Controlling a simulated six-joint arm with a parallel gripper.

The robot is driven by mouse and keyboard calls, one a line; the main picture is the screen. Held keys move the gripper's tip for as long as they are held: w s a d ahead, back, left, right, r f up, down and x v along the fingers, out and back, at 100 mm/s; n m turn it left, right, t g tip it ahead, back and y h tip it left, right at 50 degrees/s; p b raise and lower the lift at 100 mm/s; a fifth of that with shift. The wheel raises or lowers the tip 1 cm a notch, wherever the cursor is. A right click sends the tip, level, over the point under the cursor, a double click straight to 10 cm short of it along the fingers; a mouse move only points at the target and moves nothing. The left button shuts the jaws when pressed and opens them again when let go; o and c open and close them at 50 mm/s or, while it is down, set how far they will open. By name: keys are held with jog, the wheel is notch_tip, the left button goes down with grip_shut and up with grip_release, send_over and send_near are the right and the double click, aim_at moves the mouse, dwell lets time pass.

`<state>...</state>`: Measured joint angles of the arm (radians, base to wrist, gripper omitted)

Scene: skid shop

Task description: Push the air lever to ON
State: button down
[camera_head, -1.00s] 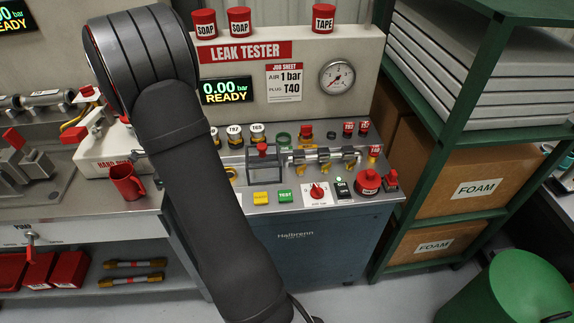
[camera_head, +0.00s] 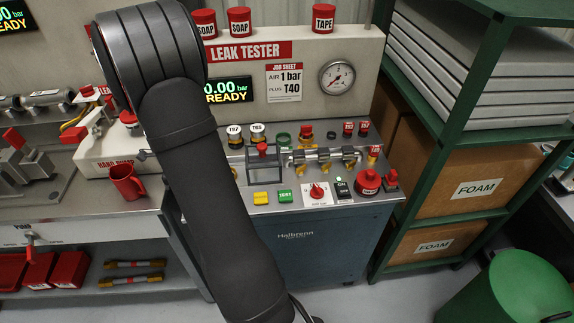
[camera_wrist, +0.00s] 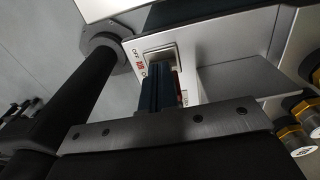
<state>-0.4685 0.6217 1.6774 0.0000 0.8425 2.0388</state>
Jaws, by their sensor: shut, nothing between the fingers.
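In the wrist view, a pale plate (camera_wrist: 215,45) carries "OFF" lettering, a small red label (camera_wrist: 139,68) and further lettering partly covered by a finger. A square metal fitting (camera_wrist: 160,56) sits on it beside the label. My gripper (camera_wrist: 158,86) is shut and empty, its dark blue-grey fingers reaching up to the plate just below the fitting. A small reddish part (camera_wrist: 179,86) shows at the fingers' right edge. I cannot tell whether it is the air lever, or whether the fingers touch anything. In the head view my arm hides the gripper and the lever.
The leak tester (camera_head: 298,85) reads "READY" beside a dial gauge (camera_head: 337,76). Its bench holds a green TEST button (camera_head: 285,196), a red knob (camera_head: 317,192) and clamps. A red mug (camera_head: 126,182) stands left of my arm. Brass fittings (camera_wrist: 297,138) show right in the wrist view.

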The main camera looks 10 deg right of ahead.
jog(key=shift+d, duration=0.55)
jog(key=shift+a+r, duration=0.1)
jog(key=shift+a, duration=0.75)
notch_tip(320, 180, up, 8)
jog(key=shift+r, duration=2.4)
dwell(3.8)
